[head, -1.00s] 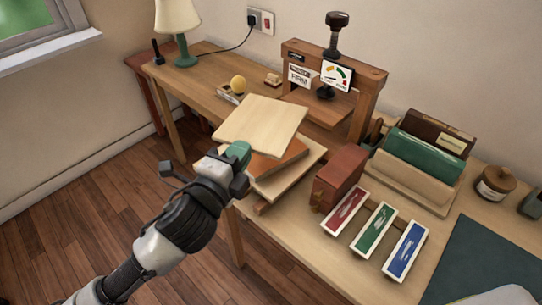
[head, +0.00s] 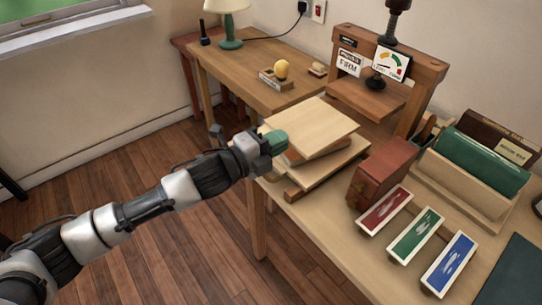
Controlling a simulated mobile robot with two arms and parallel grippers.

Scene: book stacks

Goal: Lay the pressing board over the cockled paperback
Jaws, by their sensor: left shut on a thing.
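The pressing board (head: 312,124) is a pale, flat wooden square. My left gripper (head: 272,142) is shut on its near left edge. The board is over the paperback (head: 325,150), hiding most of it; only a thin brown strip shows under the board's near right side. I cannot tell whether the board touches the paperback. Beneath is another pale board (head: 325,171) at the table's left edge. My right gripper is not in view.
A wooden press (head: 372,85) with a dial stands behind the stack. A red-brown block (head: 385,172) and red, green and blue trays (head: 418,235) are close on the right. A yellow ball (head: 282,69) sits on the far table. Floor is open at left.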

